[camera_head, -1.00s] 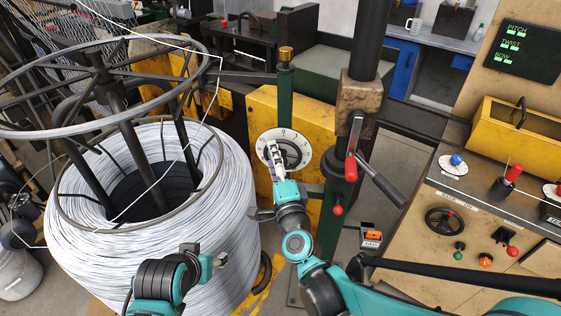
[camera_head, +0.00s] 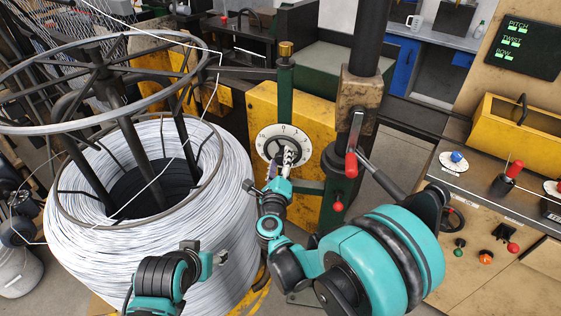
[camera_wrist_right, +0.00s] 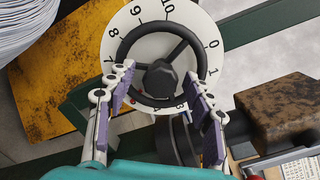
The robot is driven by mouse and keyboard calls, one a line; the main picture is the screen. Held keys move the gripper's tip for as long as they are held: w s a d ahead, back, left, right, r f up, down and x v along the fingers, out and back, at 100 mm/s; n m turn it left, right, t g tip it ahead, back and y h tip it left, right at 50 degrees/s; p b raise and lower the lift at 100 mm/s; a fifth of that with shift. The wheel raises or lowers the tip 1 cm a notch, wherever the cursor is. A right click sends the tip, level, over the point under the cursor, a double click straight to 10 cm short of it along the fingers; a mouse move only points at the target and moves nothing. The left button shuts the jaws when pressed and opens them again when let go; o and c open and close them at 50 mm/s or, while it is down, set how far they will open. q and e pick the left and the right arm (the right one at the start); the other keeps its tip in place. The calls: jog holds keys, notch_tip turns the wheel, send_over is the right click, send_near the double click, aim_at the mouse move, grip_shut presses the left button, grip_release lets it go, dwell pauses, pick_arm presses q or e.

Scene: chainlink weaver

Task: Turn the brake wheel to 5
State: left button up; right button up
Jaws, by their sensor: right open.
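The brake wheel (camera_wrist_right: 163,66) is a dark three-spoked handwheel in front of a white numbered dial (camera_wrist_right: 115,42). In the wrist view 7, 8, 9, 10, 0 and 1 show clearly; the lower numbers are mostly hidden. A small red mark shows at the wheel's lower left rim. The wheel (camera_head: 273,148) and dial (camera_head: 263,137) also show on the yellow housing in the head view. My right gripper (camera_wrist_right: 164,82) is open, with its purple-padded fingers either side of the wheel's lower part; I cannot tell whether they touch it. My left gripper (camera_head: 206,258) is low beside the wire coil, its jaws unclear.
The large wire coil (camera_head: 215,215) stands left of the dial. A red-handled lever (camera_head: 351,165) and a red knob (camera_head: 338,205) are close on the right. A control desk (camera_head: 480,210) with knobs stands farther right.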

jog(key=shift+w, duration=0.2)
jog(key=c, duration=1.2)
jog(key=shift+o, duration=0.2)
jog(key=shift+n, duration=0.4)
jog(key=o, duration=1.2)
jog(key=shift+c, duration=0.2)
